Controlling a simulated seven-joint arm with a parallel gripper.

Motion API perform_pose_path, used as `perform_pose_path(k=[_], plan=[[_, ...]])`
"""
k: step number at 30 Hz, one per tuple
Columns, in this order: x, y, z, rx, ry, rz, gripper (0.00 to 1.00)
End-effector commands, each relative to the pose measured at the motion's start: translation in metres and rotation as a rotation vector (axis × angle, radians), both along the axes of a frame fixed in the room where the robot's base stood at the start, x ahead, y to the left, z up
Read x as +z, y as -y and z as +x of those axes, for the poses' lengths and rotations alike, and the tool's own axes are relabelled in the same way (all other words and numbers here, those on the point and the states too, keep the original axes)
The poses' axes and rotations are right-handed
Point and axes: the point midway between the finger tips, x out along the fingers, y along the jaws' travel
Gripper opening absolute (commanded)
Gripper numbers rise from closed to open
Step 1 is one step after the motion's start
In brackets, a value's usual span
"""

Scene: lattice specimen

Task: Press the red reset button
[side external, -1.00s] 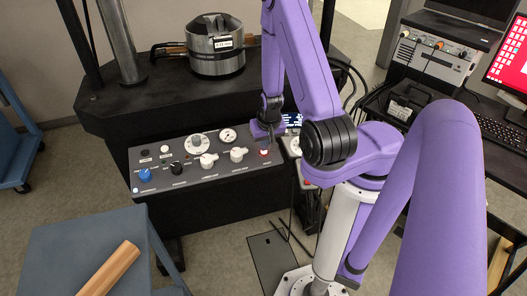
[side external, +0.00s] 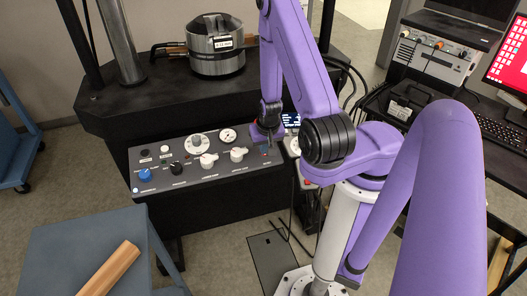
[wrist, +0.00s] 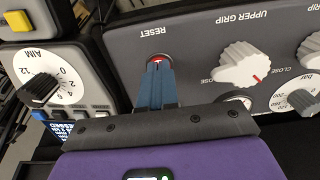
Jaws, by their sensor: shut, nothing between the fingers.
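The red reset button (wrist: 158,57) shows in the wrist view as a red spot in a dark ring, beside the upside-down RESET label. My gripper (wrist: 157,69) is shut and empty, with its blue fingers together. The fingertips lie over the button and cover its lower part. They look touching or very close; I cannot tell whether the button is pushed in. In the side external view my gripper (side external: 265,148) is at the right end of the grey control panel (side external: 225,173), and the button is hidden there.
White upper-grip knob (wrist: 242,65) and further dials are to the right of the fingers in the wrist view. A AIM dial box (wrist: 55,82) is to the left. A metal cylinder (side external: 215,50) stands on the black machine table behind the panel.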

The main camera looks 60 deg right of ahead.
Motion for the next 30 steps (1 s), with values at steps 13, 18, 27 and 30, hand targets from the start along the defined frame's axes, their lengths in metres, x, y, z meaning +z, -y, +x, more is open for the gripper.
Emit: perform_pose_path(k=[13, 18, 27, 30], plan=[[0.014, -0.002, -0.002, -0.001, 0.002, -0.002, 0.00], [0.029, -0.005, -0.005, 0.000, 0.001, -0.001, 0.00], [0.042, -0.008, -0.008, 0.000, -0.001, 0.001, 0.00], [0.042, -0.008, -0.008, 0.000, -0.001, 0.001, 0.00]])
